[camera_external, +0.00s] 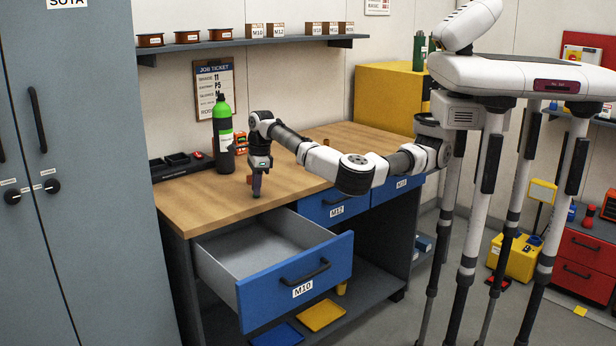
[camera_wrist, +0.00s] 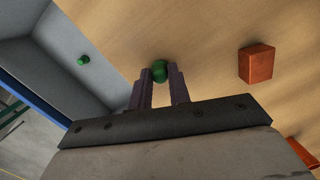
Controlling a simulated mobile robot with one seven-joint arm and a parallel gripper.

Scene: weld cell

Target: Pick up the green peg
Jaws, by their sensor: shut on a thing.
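A green peg (camera_wrist: 160,68) is between the fingertips of my gripper (camera_wrist: 160,80) in the wrist view, seen end-on with a rounded top. The gripper is shut on it, above or at the wooden worktop; the gap below cannot be judged. In the external view my gripper (camera_external: 257,188) points down near the worktop's front edge, above the open drawer's back part, and the peg is hidden there. A second small green piece (camera_wrist: 83,60) lies in the grey drawer in the wrist view, left of my gripper.
The blue M10 drawer (camera_external: 297,282) stands open below the worktop (camera_external: 190,200). An orange-brown block (camera_wrist: 257,63) lies right of my gripper, another (camera_wrist: 303,152) at the lower right edge.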

